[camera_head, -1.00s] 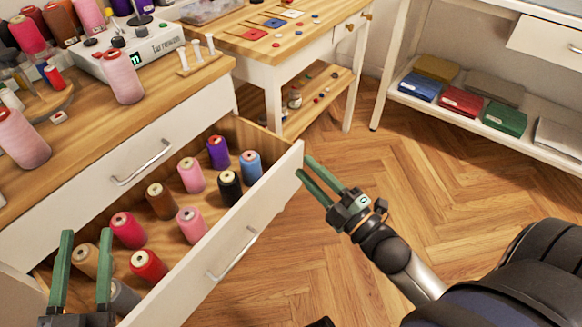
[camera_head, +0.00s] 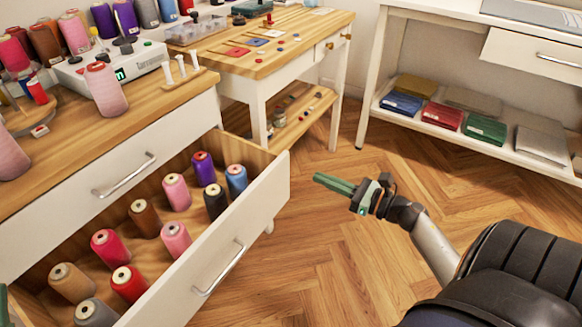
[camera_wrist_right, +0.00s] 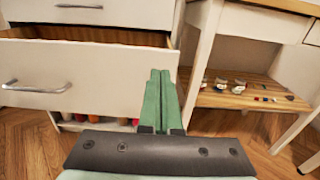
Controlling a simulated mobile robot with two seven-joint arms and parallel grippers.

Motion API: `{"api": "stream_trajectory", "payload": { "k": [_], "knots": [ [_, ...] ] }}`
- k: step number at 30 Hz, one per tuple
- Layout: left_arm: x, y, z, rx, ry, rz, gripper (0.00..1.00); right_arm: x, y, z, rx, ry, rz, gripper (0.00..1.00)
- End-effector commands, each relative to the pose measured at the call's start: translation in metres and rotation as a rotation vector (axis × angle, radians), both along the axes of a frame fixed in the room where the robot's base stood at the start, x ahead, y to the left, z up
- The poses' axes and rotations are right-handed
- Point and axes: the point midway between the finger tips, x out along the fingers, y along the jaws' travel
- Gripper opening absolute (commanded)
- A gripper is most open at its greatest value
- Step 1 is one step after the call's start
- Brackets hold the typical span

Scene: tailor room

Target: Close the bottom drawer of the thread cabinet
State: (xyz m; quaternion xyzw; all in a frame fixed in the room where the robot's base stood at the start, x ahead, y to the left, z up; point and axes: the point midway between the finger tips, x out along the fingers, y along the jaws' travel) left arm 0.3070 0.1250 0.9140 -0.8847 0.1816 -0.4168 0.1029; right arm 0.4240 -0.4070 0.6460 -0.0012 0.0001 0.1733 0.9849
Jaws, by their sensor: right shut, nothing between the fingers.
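The thread cabinet (camera_head: 150,118) stands at the left with a wood top. Its bottom drawer (camera_head: 262,210) is pulled out, with several thread spools standing inside. The drawer's white front and its metal handle (camera_head: 220,268) face the lower right; they also show in the wrist view (camera_wrist_right: 115,92). My right gripper (camera_head: 317,179) is shut and empty, to the right of the drawer front's far end and apart from it in the head view. In the wrist view its fingers (camera_wrist_right: 160,74) overlap the drawer front's right end. Only a green sliver of my left gripper (camera_head: 3,305) shows at the left edge.
A closed drawer (camera_head: 135,168) is above the open one. A wooden side table (camera_head: 290,62) with a low shelf stands beyond the cabinet. A white shelf unit (camera_head: 470,140) holds folded cloths at the right. The wood floor (camera_head: 320,255) before the drawer is clear.

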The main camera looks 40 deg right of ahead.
Motion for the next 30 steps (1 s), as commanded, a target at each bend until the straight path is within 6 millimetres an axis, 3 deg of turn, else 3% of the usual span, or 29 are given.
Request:
{"api": "stream_trajectory", "payload": {
  "k": [6,12,18,30],
  "knots": [
    [0.0,0.0,-0.005,-0.004,0.005,-0.004,0.5,0.046,0.017,0.001,-0.001,-0.004,0.001,0.0],
    [0.0,0.0,-0.008,-0.007,0.007,-0.008,0.5,0.075,0.027,0.0,0.002,-0.002,0.0,0.0],
    [0.001,0.0,-0.009,-0.009,0.008,-0.009,0.5,0.086,0.032,0.0,0.002,0.0,0.0,0.0],
    [0.001,-0.001,-0.009,-0.009,0.009,-0.01,0.5,0.087,0.032,0.0,0.002,0.0,0.0,0.0]
  ]
}}
